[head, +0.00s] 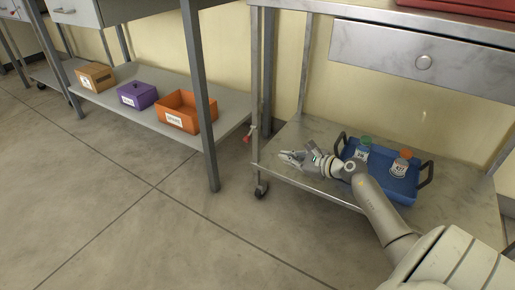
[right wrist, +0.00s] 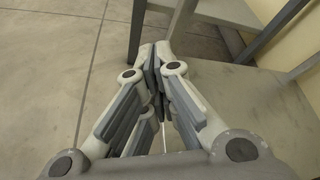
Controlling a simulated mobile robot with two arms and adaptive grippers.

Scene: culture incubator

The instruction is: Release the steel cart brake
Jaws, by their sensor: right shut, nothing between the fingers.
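The steel cart (head: 375,65) stands on the right, with a drawer above and a lower shelf. A small red-ended handle (head: 248,136) sticks out by its left side, just above the lower shelf level; it looks like the brake lever. A dark caster wheel (head: 261,190) shows under the shelf's left front corner. My right gripper (head: 283,156) is shut and empty over the left part of the lower shelf, to the right of and a little below the red handle, apart from it. In the right wrist view the fingertips (right wrist: 157,62) meet. My left gripper is out of view.
A blue tray (head: 402,187) with a green-capped and an orange-capped bottle sits on the cart's lower shelf beside my right arm. A neighbouring table's leg (head: 202,100) stands left of the cart. Its shelf holds brown, purple and orange boxes. The floor in front is clear.

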